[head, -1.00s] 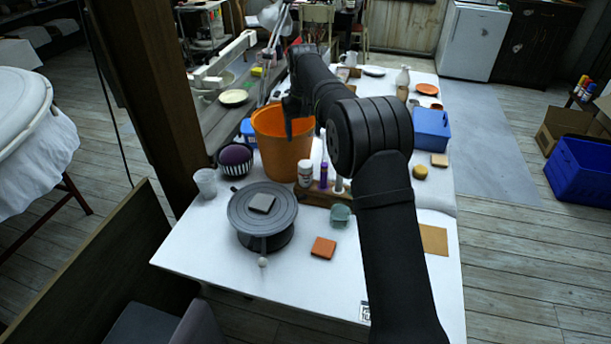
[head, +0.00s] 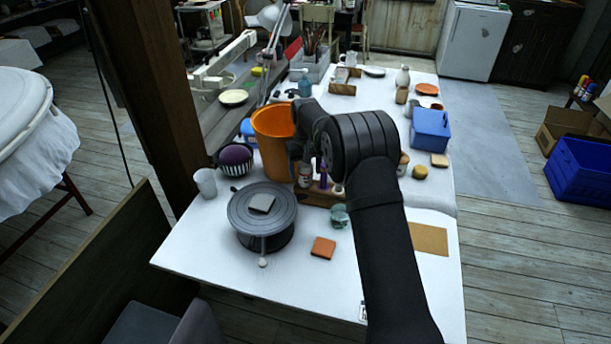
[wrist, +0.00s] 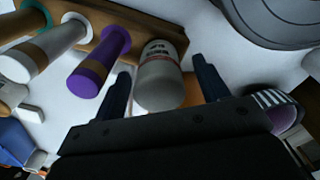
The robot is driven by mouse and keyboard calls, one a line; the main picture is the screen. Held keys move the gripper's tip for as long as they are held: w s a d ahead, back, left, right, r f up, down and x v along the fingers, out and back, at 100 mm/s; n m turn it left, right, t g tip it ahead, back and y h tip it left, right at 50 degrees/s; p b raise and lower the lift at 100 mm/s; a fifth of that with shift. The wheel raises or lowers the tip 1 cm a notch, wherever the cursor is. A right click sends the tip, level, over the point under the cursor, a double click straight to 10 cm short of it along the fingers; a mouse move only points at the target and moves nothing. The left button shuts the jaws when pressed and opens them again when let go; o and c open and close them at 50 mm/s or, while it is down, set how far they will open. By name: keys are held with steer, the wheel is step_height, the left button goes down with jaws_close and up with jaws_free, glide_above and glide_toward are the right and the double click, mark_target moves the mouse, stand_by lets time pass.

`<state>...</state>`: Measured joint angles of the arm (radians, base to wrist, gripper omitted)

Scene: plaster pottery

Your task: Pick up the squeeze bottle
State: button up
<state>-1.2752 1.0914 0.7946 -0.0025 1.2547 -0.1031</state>
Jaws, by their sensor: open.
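In the wrist view, a pale grey-white bottle (wrist: 160,80) with dark print on its upper part stands between the two fingers of my gripper (wrist: 161,70). The fingers are open, with a visible gap on either side of the bottle. I take it for the squeeze bottle, but its shape is partly hidden. In the head view, its lower part (head: 305,181) shows below my gripper (head: 298,158), beside the orange bucket (head: 270,140). My arm hides part of this area.
A wooden rack (wrist: 100,18) holding a purple tube (wrist: 98,65) and a white tube (wrist: 42,52) is close beside the bottle. The banding wheel (head: 250,212) and striped pincushion (head: 234,160) stand to the left. An orange tile (head: 323,248) lies in front on open white table.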

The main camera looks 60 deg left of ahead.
step_height(320, 180, down, 2)
steer(key=shift+f, duration=0.2)
steer(key=c, duration=0.7)
step_height(320, 180, up, 10)
steer(key=shift+r, duration=0.1)
